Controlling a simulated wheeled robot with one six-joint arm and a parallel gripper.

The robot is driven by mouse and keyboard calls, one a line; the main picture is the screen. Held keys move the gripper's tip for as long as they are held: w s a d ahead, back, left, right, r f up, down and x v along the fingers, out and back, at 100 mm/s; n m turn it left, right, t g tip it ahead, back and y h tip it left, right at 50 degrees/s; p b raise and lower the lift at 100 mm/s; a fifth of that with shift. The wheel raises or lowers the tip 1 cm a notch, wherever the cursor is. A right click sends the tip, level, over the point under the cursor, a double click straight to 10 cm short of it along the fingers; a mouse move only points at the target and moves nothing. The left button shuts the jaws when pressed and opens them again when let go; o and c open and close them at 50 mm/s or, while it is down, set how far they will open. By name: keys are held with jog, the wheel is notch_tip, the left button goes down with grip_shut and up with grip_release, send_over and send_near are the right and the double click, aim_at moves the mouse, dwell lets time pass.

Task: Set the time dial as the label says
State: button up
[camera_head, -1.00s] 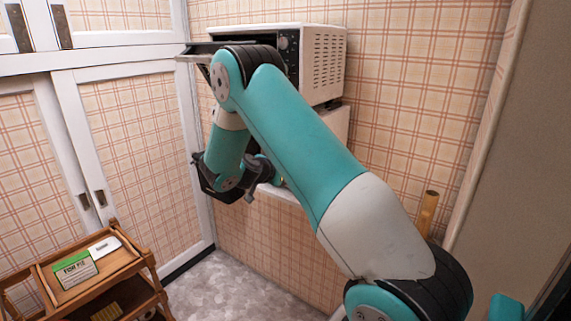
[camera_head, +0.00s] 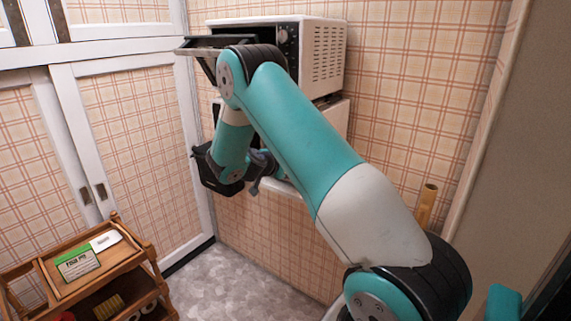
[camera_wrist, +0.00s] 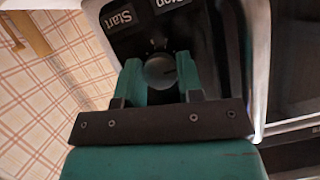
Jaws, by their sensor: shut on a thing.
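In the wrist view, a round grey dial (camera_wrist: 160,70) sits on a black control panel, below white-lettered Start (camera_wrist: 120,18) and Stop (camera_wrist: 171,3) buttons. My gripper (camera_wrist: 159,76) is shut on the dial, one green finger on each side. Small marks ring the dial, but the setting cannot be read. In the head view, my arm hides the dial and most of the lower white appliance (camera_head: 334,120). A green and white package (camera_head: 78,266) with small print lies on the wooden cart; most of its text is too small to read.
A white oven (camera_head: 322,58) with black front stands above the lower appliance, its door (camera_head: 200,44) open near my arm. The wooden cart (camera_head: 128,262) is at lower left. White-framed cupboard doors (camera_head: 140,135) are at left. The grey floor (camera_head: 245,275) between is clear.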

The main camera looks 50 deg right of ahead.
jog(key=shift+w+a+n+g+h+b, duration=0.15)
jog(key=shift+n+g+h+b, duration=0.35)
jog(key=shift+n+g, duration=1.3)
jog(key=shift+w+n+g+h+b, duration=0.15)
jog(key=shift+n+g+b, duration=0.7)
jog(key=shift+n, duration=1.65)
jog(key=shift+g, duration=0.35)
jog(key=o, duration=0.9)
jog(key=shift+s, duration=0.1)
